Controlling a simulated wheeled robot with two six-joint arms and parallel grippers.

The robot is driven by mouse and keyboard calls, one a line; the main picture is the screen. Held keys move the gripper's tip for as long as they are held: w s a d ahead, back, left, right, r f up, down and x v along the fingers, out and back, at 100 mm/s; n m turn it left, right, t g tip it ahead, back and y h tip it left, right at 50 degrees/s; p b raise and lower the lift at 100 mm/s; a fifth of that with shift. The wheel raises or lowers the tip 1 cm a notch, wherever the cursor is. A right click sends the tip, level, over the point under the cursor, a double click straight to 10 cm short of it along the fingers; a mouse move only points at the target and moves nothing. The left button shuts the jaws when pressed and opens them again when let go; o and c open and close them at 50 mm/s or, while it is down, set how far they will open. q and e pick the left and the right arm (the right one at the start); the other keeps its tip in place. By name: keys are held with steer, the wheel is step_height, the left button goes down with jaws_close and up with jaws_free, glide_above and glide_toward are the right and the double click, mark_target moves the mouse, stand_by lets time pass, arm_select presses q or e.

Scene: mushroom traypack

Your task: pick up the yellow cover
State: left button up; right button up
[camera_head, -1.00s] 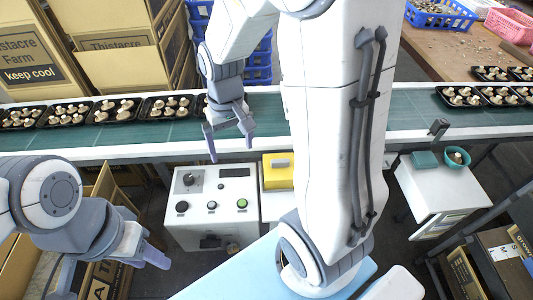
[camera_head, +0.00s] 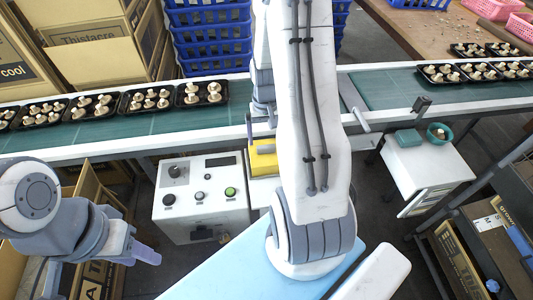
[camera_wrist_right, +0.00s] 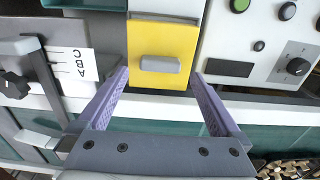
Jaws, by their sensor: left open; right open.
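The yellow cover (camera_head: 262,160) with a grey handle sits beside the white control box, in front of the conveyor's near edge. My right arm partly hides it in the head view. In the right wrist view the yellow cover (camera_wrist_right: 160,35) is upper middle, its grey handle (camera_wrist_right: 160,65) lying just beyond the fingertips. My right gripper (camera_wrist_right: 160,78) is open and empty, one finger to each side of the handle's line. In the head view the right gripper (camera_head: 261,126) is mostly hidden by its arm. My left gripper (camera_head: 100,274) is open and empty at lower left.
The white control box (camera_head: 200,225) with knobs and a green button stands left of the cover. The green conveyor (camera_head: 130,133) behind carries black mushroom trays (camera_head: 200,102). A white cabinet (camera_head: 425,170) stands to the right. Stacked blue crates (camera_head: 212,45) and cardboard boxes are at the back.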

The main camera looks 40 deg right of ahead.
mark_target(266, 146)
step_height(266, 146, down, 4)
steer(key=shift+r, duration=0.25)
jaws_close()
steer(key=shift+r, duration=0.2)
